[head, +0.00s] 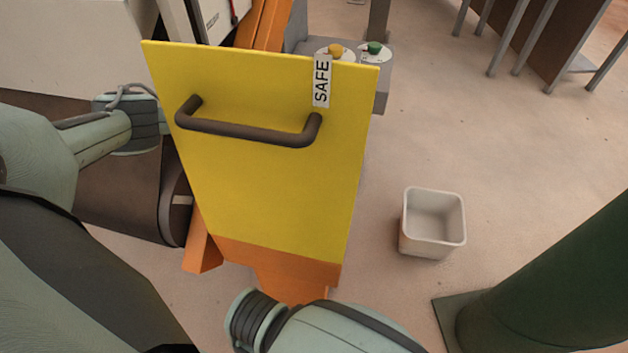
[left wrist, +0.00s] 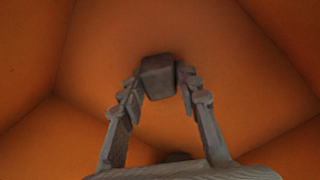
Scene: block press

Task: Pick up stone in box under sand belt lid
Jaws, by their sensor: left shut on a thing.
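A small dark grey-brown stone (left wrist: 158,77) sits between the fingertips of my left gripper (left wrist: 160,84) in the left wrist view. The gripper is shut on it. Orange walls of a box (left wrist: 110,45) surround them. In the head view a yellow lid (head: 270,195) with a dark handle (head: 245,133) and a SAFE label stands raised, its face toward me. Orange parts (head: 200,250) show beside and below it. My left arm reaches in from the left behind the lid, so the left gripper and stone are hidden there. My right gripper is not in view.
A white open bin (head: 433,222), which looks empty, stands on the floor right of the lid. A grey control box with a yellow button (head: 335,50) and a green button (head: 374,48) is behind the lid. A green post (head: 550,270) stands at lower right.

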